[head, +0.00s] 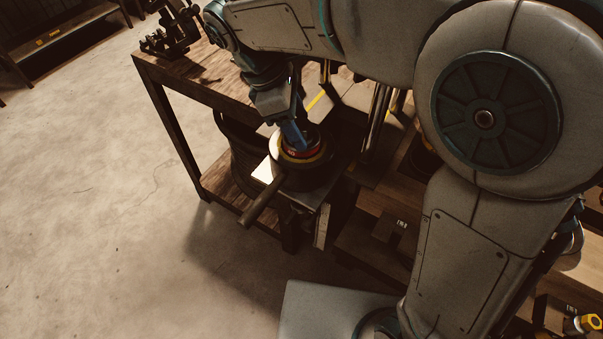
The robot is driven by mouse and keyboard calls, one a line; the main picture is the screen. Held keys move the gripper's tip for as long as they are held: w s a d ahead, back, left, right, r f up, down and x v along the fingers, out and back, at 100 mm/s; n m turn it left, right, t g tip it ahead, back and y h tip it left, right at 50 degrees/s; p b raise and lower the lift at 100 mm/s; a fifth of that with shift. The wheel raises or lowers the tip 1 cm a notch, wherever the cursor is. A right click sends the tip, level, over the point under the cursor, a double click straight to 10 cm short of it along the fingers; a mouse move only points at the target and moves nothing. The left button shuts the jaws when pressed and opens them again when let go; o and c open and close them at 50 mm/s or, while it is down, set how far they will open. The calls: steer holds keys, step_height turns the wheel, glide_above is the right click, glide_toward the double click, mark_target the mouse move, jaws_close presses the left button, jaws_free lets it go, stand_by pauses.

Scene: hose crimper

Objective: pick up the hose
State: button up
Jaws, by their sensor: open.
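My gripper (294,138) points down over a round dark machine (306,180) with yellow and red rings, which looks like the crimper. The gripper's blue fingers overlap the ringed top in the picture; I cannot tell whether they touch it. The fingers are open, and I see nothing held between them. A brown-grey cylinder (262,204) sticks out from the machine toward the lower left. It may be the hose or a handle; I cannot tell which. No other thing shows clearly as a hose, and my arm hides part of the area behind the machine.
A wooden workbench (190,84) with dark legs and a lower shelf (228,189) stands around the machine. A dark curved object (240,150) sits beneath the bench top. Black equipment (172,32) stands at its far end. Open concrete floor (90,190) lies to the left.

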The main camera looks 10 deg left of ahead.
steer(key=c, duration=1.2)
steer(key=shift+o, duration=0.2)
steer(key=shift+r, duration=0.2)
